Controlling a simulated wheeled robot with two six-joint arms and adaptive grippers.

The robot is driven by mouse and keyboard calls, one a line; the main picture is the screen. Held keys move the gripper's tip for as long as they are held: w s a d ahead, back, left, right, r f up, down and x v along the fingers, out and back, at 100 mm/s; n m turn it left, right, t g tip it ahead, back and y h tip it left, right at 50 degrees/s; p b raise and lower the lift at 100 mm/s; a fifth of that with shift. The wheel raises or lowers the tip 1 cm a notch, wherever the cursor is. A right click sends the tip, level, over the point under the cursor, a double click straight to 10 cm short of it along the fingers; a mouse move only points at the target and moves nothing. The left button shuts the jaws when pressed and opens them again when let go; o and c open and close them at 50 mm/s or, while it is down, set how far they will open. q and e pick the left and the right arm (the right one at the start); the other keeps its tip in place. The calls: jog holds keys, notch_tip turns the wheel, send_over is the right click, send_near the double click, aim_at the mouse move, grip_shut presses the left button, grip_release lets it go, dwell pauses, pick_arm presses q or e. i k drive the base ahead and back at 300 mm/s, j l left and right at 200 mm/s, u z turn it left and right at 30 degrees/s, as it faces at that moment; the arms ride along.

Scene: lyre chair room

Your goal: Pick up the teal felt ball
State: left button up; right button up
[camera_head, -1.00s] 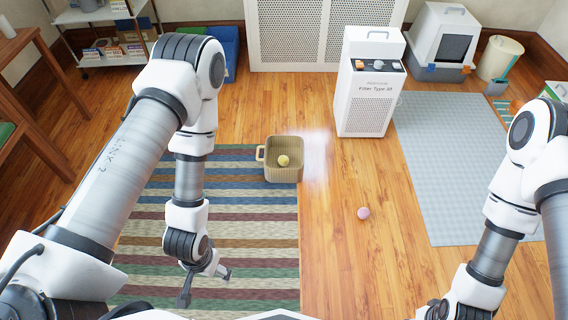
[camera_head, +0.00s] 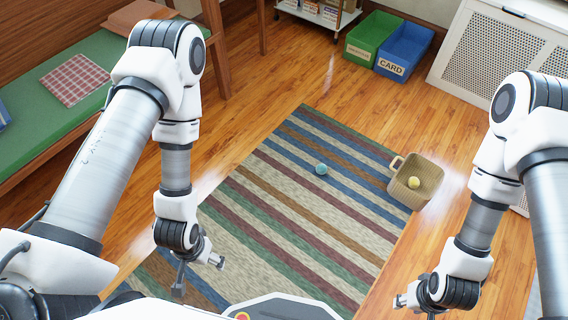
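The teal felt ball (camera_head: 321,169) is small and round. It lies on the striped rug (camera_head: 300,205), near the rug's upper middle. My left gripper (camera_head: 198,277) is open, its two fingers spread apart with nothing between them. It is above the lower left part of the rug, to the left of and nearer than the ball. My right gripper (camera_head: 414,307) is at the lower edge of the view, right of and nearer than the ball. Its fingers look spread and empty, with the lower one partly cut off.
A woven basket (camera_head: 404,194) with a yellow ball (camera_head: 414,183) in it stands at the rug's right edge. A green bin (camera_head: 372,40) and a blue bin (camera_head: 404,49) stand at the back. A green-topped bench (camera_head: 62,115) is at the left. The rug around the teal ball is clear.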

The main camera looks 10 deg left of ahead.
aim_at(321, 169)
jog(key=i+l+u, duration=0.4)
jog(key=l, duration=0.25)
jog(key=i+l+u, duration=0.4)
jog(key=l, duration=0.4)
jog(key=i+l+u, duration=0.15)
jog(key=l, duration=0.25)
jog(key=i, duration=0.05)
